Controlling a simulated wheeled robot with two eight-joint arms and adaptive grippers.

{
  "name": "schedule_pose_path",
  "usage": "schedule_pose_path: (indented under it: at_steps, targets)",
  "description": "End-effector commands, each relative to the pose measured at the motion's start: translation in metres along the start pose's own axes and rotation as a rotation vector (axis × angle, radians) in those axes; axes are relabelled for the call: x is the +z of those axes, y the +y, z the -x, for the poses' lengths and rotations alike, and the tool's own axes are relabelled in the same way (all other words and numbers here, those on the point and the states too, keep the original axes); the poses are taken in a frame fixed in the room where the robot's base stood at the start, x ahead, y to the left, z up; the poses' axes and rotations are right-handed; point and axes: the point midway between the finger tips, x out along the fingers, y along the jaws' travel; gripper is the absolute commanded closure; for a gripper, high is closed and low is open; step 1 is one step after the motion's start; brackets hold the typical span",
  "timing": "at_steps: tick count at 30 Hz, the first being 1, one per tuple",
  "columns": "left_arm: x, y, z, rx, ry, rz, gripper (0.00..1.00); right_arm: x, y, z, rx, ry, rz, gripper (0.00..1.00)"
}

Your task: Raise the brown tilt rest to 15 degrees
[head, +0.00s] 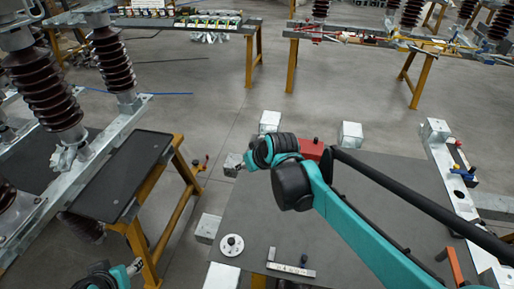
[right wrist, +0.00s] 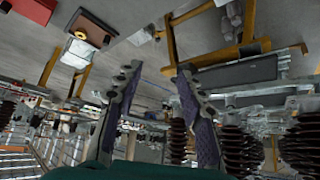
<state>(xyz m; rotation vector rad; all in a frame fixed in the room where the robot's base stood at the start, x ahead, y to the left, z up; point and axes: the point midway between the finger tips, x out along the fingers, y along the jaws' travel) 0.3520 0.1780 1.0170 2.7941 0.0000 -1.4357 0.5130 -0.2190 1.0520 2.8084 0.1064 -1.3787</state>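A reddish-brown block with a dark knob (head: 312,149) stands at the far edge of the grey table (head: 345,235), partly hidden by my right wrist. It may be the brown tilt rest, but I cannot tell its angle. A reddish-brown box (right wrist: 92,28) with a dark knob also shows at the upper left in the right wrist view. My right arm reaches across the table; its fingers are not clear in the head view. In the right wrist view my right gripper (right wrist: 160,68) is open, with nothing between its fingers. Only part of my left arm shows at bottom left; its fingers are unclear.
A white disc (head: 231,245) and an L-shaped metal ruler (head: 290,268) lie on the table's near part. Metal blocks (head: 350,134) stand around its edge. A dark bench (head: 125,175) and tall brown insulators (head: 45,88) stand at left.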

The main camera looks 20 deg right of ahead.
Motion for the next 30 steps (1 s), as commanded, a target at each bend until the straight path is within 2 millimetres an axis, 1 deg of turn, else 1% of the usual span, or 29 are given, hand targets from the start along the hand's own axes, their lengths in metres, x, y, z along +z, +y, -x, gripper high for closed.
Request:
schedule_pose_path:
  at_steps: [1, 2, 3, 5, 6, 8, 9, 11, 12, 15, 18, 21, 24, 28, 30]
  targets:
    - [0.003, 0.000, -0.004, 0.000, 0.000, 0.000, 0.49, -0.010, 0.010, -0.016, -0.002, 0.006, 0.000, 0.61]
    - [0.004, 0.000, -0.005, 0.000, 0.000, 0.000, 0.49, -0.016, 0.016, -0.025, -0.004, 0.009, 0.003, 0.61]
    - [0.005, 0.000, -0.007, 0.000, 0.000, 0.000, 0.49, -0.024, 0.024, -0.038, -0.008, 0.015, 0.005, 0.61]
    - [0.008, 0.000, -0.011, 0.000, 0.000, 0.000, 0.49, -0.036, 0.038, -0.059, -0.013, 0.025, 0.012, 0.61]
    - [0.009, 0.000, -0.013, 0.000, 0.000, 0.000, 0.49, -0.042, 0.048, -0.074, -0.016, 0.032, 0.016, 0.61]
    - [0.011, 0.000, -0.016, 0.000, 0.000, 0.000, 0.49, -0.051, 0.064, -0.097, -0.020, 0.043, 0.022, 0.61]
    - [0.013, 0.000, -0.018, 0.000, 0.000, 0.000, 0.49, -0.056, 0.075, -0.113, -0.023, 0.050, 0.027, 0.61]
    - [0.015, 0.000, -0.020, 0.000, 0.000, 0.000, 0.49, -0.061, 0.092, -0.136, -0.025, 0.062, 0.033, 0.61]
    - [0.016, 0.000, -0.022, 0.000, 0.000, 0.000, 0.49, -0.063, 0.103, -0.153, -0.028, 0.071, 0.037, 0.61]
    - [0.019, 0.000, -0.026, 0.000, 0.000, 0.000, 0.49, -0.065, 0.129, -0.189, -0.031, 0.091, 0.047, 0.61]
    - [0.021, 0.000, -0.029, 0.000, 0.000, 0.000, 0.49, -0.064, 0.151, -0.219, -0.032, 0.107, 0.057, 0.61]
    - [0.022, 0.000, -0.031, 0.000, 0.000, 0.000, 0.49, -0.061, 0.165, -0.238, -0.033, 0.120, 0.063, 0.61]
    - [0.023, 0.000, -0.032, 0.000, 0.000, 0.000, 0.49, -0.060, 0.171, -0.248, -0.033, 0.125, 0.068, 0.61]
    - [0.025, 0.000, -0.035, 0.000, 0.000, 0.000, 0.49, -0.060, 0.173, -0.260, -0.034, 0.127, 0.070, 0.61]
    - [0.028, 0.000, -0.039, 0.000, 0.000, 0.000, 0.49, -0.061, 0.172, -0.270, -0.034, 0.127, 0.070, 0.61]
